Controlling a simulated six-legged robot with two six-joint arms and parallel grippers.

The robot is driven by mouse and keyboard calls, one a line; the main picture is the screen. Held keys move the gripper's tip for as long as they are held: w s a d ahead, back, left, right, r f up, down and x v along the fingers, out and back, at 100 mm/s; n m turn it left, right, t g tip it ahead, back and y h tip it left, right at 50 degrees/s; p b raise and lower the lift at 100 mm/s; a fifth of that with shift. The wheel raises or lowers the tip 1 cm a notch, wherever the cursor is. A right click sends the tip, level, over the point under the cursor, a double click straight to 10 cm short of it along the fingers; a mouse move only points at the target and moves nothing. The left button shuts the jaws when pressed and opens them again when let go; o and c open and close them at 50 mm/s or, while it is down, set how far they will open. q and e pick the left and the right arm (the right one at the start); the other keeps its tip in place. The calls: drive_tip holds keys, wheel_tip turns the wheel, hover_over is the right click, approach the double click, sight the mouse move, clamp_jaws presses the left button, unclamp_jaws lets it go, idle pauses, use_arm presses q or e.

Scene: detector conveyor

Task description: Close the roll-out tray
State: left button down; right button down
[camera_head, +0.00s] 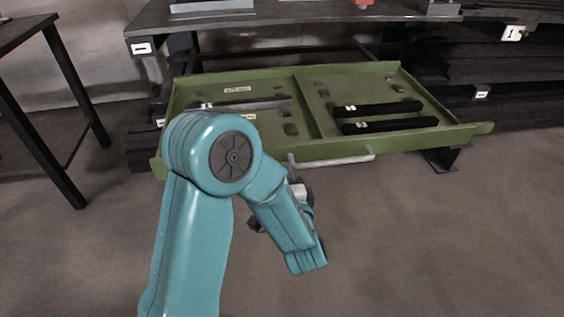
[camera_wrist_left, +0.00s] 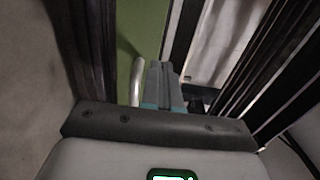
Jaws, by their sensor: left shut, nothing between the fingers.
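The green roll-out tray (camera_head: 300,75) is pulled out from under the workbench in the head view. A divider splits it in two, and a pale bar handle (camera_head: 335,161) runs along its front edge. My left gripper (camera_head: 299,190) is mostly hidden behind my teal arm, just below the left end of the handle. The tray (camera_wrist_left: 142,28) also shows there in green. My right gripper is not in view.
The workbench top (camera_head: 300,17) spans the back above the tray. Black bars (camera_head: 378,110) lie in the tray's right half and a grey bar (camera_head: 260,105) in the left. A dark table (camera_head: 45,110) stands at left, and dark racks (camera_head: 500,70) at right. The floor in front is clear.

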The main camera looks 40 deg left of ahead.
sight(280, 148)
use_arm(q)
drive_tip(key=b+x, duration=0.1)
drive_tip(key=x, duration=0.5)
drive_tip(key=shift+w, duration=0.1)
drive_tip(key=shift+a, duration=0.15)
